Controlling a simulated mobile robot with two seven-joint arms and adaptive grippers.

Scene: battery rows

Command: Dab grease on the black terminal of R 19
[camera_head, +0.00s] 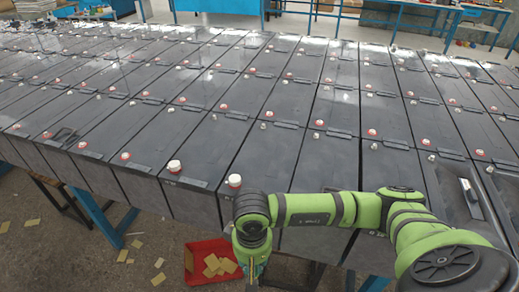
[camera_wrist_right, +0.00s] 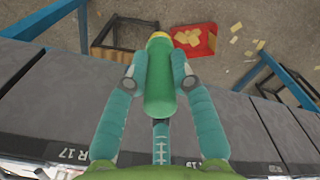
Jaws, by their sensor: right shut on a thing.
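My right gripper (camera_head: 251,262) hangs at the front edge of the battery rows, pointing down. The cylinder points out over the floor, away from the batteries. A label ending in 19 (camera_wrist_right: 191,164) shows partly behind the gripper, on a grey battery; R 17 (camera_wrist_right: 73,157) is readable to its left. The black terminal of R 19 cannot be made out; the gripper and arm hide that area. My left gripper is out of view.
Grey batteries (camera_head: 205,155) with red and white terminals stand in tight rows. A red tray (camera_head: 190,265) with yellow cards lies on the floor. Blue stand legs (camera_head: 100,215) are below. Loose cards litter the floor.

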